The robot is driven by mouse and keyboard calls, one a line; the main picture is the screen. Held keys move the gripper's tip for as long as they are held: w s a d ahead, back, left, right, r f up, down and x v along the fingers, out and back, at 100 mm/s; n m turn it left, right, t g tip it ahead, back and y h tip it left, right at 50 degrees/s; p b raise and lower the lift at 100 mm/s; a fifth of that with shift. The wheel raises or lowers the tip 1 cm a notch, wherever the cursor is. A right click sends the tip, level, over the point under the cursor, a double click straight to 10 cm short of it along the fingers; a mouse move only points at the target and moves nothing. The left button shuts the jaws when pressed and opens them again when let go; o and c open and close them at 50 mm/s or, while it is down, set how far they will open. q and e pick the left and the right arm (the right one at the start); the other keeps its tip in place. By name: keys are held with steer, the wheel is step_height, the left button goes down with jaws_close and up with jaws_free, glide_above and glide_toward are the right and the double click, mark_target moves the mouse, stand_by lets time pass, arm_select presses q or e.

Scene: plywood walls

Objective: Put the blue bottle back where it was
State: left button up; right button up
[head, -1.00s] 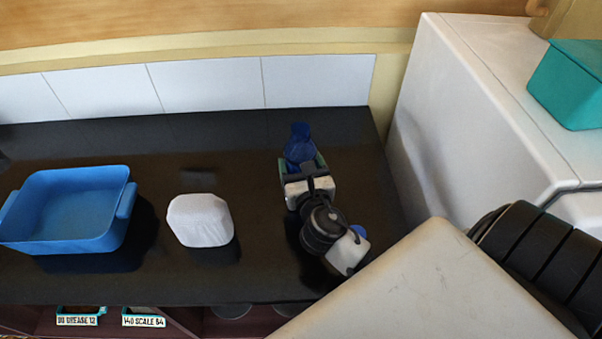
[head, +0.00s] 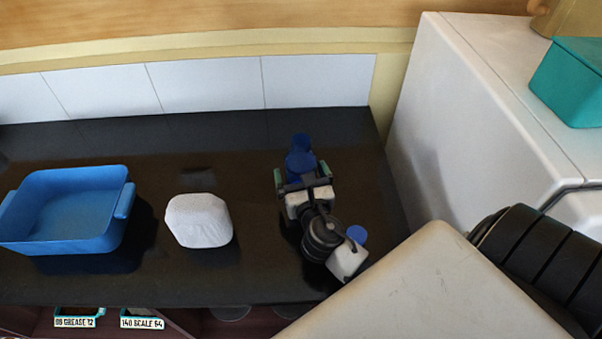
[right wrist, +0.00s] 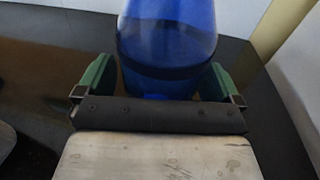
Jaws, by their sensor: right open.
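The blue bottle (head: 300,160) stands on the black counter towards its right end. In the right wrist view the bottle (right wrist: 167,45) rises between the two green fingers. My right gripper (head: 304,178) is open, with a finger on either side of the bottle. In the right wrist view the gripper (right wrist: 158,82) shows a gap beside the bottle at each finger; the bottle's base is partly hidden by the gripper body. My left gripper is not in view.
A blue tub (head: 68,238) stands at the left of the counter (head: 200,280), with a white rounded block (head: 198,221) to its right. A small blue round thing (head: 357,234) is beside my right wrist. A white cabinet (head: 440,110) bounds the right side, with a teal box (head: 570,85) on top.

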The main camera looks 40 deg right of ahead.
steer(key=shift+r, duration=0.2)
steer(key=shift+s+a+f, duration=0.1)
steer(key=shift+s+f, duration=0.05)
steer(key=shift+s, duration=0.15)
steer(key=b+v, duration=0.2)
steer(key=v, duration=0.8)
steer(key=shift+s+a+b, duration=0.15)
steer(key=shift+s+b, duration=0.15)
steer(key=shift+b, duration=0.1)
steer(key=shift+s+a, duration=0.15)
steer(key=shift+s, duration=0.2)
